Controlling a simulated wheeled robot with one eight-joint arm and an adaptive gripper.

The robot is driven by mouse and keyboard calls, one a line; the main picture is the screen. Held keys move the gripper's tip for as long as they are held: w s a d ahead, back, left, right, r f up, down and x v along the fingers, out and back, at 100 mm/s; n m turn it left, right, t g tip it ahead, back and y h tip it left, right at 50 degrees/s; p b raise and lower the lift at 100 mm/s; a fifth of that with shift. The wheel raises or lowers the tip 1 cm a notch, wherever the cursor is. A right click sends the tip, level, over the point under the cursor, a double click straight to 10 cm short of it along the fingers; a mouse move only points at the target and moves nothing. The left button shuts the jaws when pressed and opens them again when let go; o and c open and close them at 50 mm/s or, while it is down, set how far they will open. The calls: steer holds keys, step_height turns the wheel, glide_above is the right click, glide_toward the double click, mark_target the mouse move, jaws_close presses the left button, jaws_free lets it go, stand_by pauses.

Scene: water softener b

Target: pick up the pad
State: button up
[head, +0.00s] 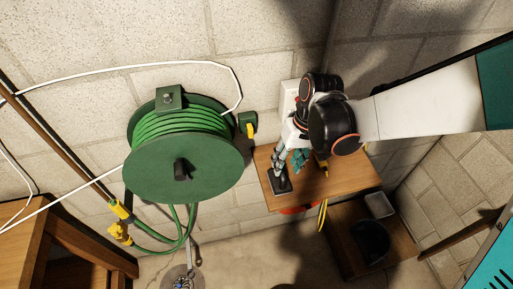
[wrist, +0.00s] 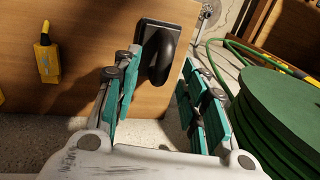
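The pad (wrist: 150,32), a black flat block with a curved black handle, lies on a wooden shelf (wrist: 95,60). It sits near the shelf's edge in the wrist view. In the head view the pad (head: 280,184) is at the left end of the shelf, partly covered by my gripper (head: 289,162). My gripper is open, its teal-padded fingers spread to either side of the pad's handle in the wrist view (wrist: 160,72). Nothing is held between the fingers. I cannot tell exactly how far the fingertips are above the pad.
A yellow-and-black tool (wrist: 47,58) lies on the shelf beside the pad. A large green hose reel (head: 182,155) is mounted on the block wall left of the shelf. A yellow-ended green hose (head: 120,232) hangs below it. A lower wooden surface (head: 375,265) holds dark containers.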

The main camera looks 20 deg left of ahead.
mark_target(280, 176)
steer(key=shift+s+a+f+b, duration=0.1)
steer(key=shift+a+f+b, duration=0.2)
steer(key=shift+f, duration=0.55)
steer(key=shift+s+a+f+b, duration=0.15)
steer(key=shift+f+b, duration=0.25)
steer(key=shift+f, duration=0.5)
steer(key=shift+s+a+f+b, duration=0.1)
steer(key=shift+a+f+b, duration=0.2)
steer(key=shift+f, duration=0.55)
steer(key=shift+d, duration=0.1)
jaws_close()
